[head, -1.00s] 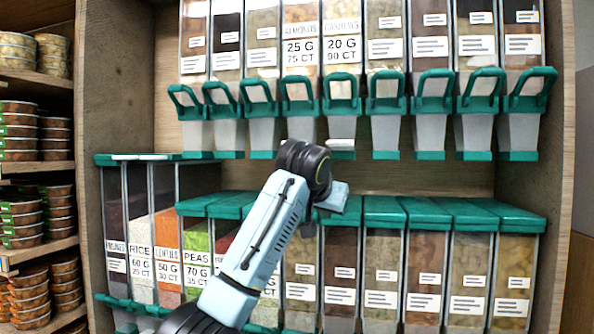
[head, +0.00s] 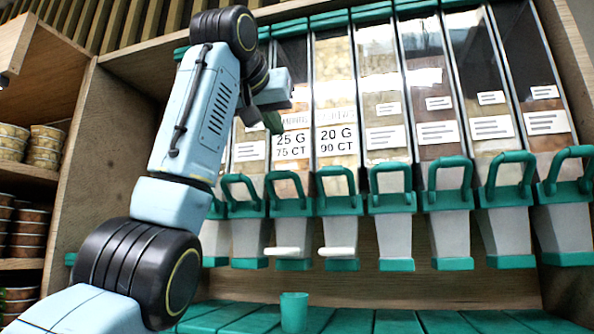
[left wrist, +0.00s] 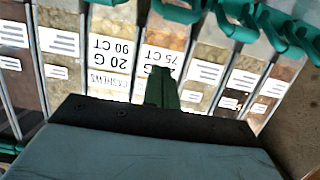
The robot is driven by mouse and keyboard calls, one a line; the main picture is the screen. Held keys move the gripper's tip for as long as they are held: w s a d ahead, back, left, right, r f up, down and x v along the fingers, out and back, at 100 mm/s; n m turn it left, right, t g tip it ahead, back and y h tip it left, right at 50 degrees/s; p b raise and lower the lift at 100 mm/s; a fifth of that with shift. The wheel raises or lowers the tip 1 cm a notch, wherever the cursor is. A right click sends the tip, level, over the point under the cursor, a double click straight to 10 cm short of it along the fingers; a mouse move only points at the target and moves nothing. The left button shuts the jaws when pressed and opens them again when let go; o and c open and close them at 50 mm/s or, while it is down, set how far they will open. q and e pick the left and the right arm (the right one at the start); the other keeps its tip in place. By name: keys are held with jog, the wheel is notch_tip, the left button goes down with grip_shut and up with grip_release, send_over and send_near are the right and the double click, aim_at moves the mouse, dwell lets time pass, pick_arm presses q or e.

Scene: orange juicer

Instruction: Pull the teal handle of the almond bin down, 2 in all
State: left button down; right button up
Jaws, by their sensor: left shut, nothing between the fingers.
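The almond bin (head: 291,146) is in the upper row, with a "25 G 75 CT" label. Its teal handle (head: 288,207) is a raised loop below the label. My left gripper (head: 273,122) is shut and empty, raised in front of the bin's upper left part, above the handle and apart from it. In the left wrist view, which is upside down, the shut green fingers (left wrist: 162,88) stand before the almond label (left wrist: 159,59) and cover part of it. My right gripper is not in view.
The cashew bin (head: 338,138) stands just right, its teal handle (head: 338,203) also up. A small teal cup (head: 294,312) stands below on the teal lids (head: 400,321). My left arm hides bins at the left.

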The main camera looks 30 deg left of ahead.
pick_arm(q)
jog(key=s, duration=0.3)
jog(key=p, duration=0.4)
send_over(281, 173)
jog(key=w, duration=0.2)
jog(key=shift+w+a+f, duration=0.1)
jog(key=shift+a+f, duration=0.05)
jog(key=shift+f, duration=0.4)
jog(key=shift+w+a+f, duration=0.1)
jog(key=shift+a+f, duration=0.05)
jog(key=shift+f, duration=0.35)
jog(key=shift+s+d+f+b, duration=0.2)
jog(key=shift+s+f+b, duration=0.5)
jog(key=shift+f, duration=0.3)
jog(key=shift+s+d+f, duration=0.1)
jog(key=shift+s+f, duration=0.35)
jog(key=shift+s, duration=0.05)
jog(key=shift+f, duration=0.2)
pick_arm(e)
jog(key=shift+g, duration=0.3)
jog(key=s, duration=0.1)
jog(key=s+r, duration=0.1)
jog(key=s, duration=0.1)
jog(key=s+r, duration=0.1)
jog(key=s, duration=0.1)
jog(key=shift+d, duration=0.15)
pick_arm(q)
jog(key=shift+s, duration=0.1)
